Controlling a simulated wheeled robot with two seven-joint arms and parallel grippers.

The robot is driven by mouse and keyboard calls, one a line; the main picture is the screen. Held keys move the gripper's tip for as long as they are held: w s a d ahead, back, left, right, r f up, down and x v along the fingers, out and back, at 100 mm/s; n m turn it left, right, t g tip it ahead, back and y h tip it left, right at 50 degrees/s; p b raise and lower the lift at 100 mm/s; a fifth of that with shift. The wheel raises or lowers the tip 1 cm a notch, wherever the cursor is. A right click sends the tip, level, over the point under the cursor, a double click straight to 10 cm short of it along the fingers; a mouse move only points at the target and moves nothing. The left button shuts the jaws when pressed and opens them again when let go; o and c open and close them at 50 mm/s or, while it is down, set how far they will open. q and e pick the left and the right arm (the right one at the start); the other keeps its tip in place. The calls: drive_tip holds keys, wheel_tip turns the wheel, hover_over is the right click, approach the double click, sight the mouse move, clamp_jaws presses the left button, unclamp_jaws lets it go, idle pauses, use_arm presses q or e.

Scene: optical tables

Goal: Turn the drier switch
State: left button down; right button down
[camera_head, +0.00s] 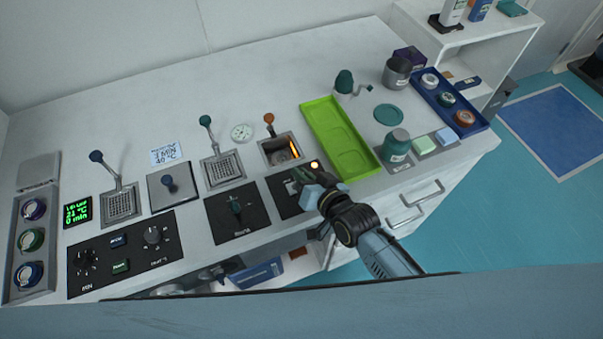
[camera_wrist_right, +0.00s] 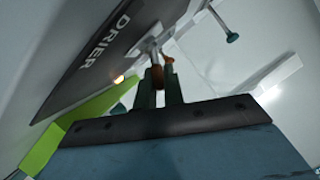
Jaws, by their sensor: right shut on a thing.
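The drier panel (camera_head: 283,197) is a black plate near the front edge of the table. It shows up close in the wrist view, lettered DRIER (camera_wrist_right: 92,52). A small lamp (camera_head: 314,165) glows orange at its upper right corner. My right gripper (camera_head: 305,180) is over this panel. In the wrist view its two dark fingers (camera_wrist_right: 159,88) are shut on the drier switch (camera_wrist_right: 157,76), a small lever with a brownish-orange end. In the head view the gripper hides the switch. My left gripper cannot be made out.
Behind the panel is a heated well (camera_head: 282,150) with an orange-knobbed lever (camera_head: 269,118). A lime-green tray (camera_head: 340,140) lies close to the right. Left is another black switch panel (camera_head: 236,212). A teal jar (camera_head: 396,146) and a blue tray (camera_head: 447,101) stand farther right.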

idle(0.4)
drive_tip(key=c, duration=1.5)
unclamp_jaws()
drive_tip(key=p+v, duration=0.1)
drive_tip(key=v, duration=1.2)
drive_tip(key=shift+s+d, duration=0.1)
drive_tip(key=shift+s, duration=0.05)
